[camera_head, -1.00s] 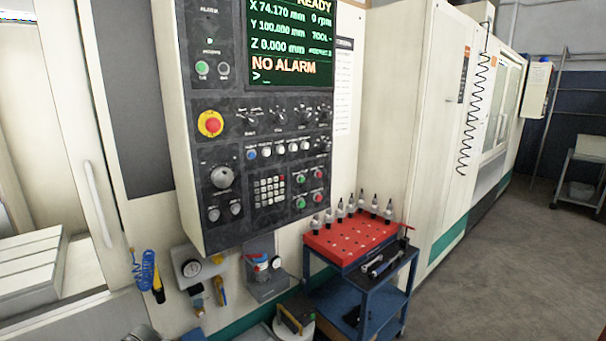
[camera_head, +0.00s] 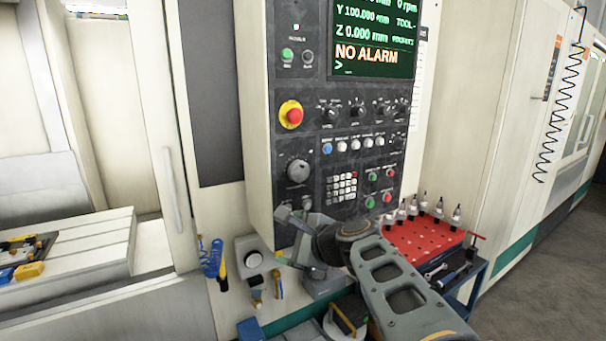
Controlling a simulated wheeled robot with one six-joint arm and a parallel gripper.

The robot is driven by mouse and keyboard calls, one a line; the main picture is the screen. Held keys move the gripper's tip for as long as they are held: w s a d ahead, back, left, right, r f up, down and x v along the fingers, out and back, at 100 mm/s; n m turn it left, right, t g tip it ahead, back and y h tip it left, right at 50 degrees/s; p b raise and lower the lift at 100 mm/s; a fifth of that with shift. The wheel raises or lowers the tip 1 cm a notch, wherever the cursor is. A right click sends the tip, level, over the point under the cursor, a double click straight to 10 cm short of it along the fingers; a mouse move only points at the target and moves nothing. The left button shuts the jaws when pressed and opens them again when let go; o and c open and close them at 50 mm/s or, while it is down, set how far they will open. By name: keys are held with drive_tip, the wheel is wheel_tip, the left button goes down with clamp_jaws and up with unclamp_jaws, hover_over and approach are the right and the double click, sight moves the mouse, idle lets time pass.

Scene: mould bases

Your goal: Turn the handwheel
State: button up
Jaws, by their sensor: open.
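The handwheel, seemingly the large grey round dial (camera_head: 299,171), is on the dark control panel (camera_head: 318,105), below the red emergency stop button. It is in full view. My gripper (camera_head: 281,236) is open and empty, in front of the panel's lower edge. It is below the dial and apart from it in the picture, with its fingers towards the left. My arm reaches in from the lower right and hides the panel's bottom right part.
A red tray (camera_head: 420,246) with several tool holders stands on a blue cart behind my arm. Tools lie on the pale table (camera_head: 95,245) at left. Grey floor is clear at right.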

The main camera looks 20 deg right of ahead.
sight(300, 172)
drive_tip(key=w+d+r+m+t+h, duration=0.3)
drive_tip(key=d+r+m+t, duration=0.2)
drive_tip(key=d+r+m, duration=0.5)
drive_tip(key=shift+m, duration=0.8)
drive_tip(key=w, duration=0.4)
drive_tip(key=w+f+p, duration=0.1)
drive_tip(key=w, duration=0.3)
drive_tip(key=w+a, duration=0.1)
drive_tip(key=w, duration=0.3)
drive_tip(key=shift+a+f+p, duration=0.1)
drive_tip(key=shift+f+p, duration=0.05)
drive_tip(key=shift+p, duration=0.15)
drive_tip(key=shift+w+a, duration=0.1)
drive_tip(key=shift+w, duration=0.65)
drive_tip(key=shift+c, duration=0.2)
drive_tip(key=c, duration=0.9)
drive_tip(key=shift+f, duration=0.1)
drive_tip(key=shift+b, duration=0.3)
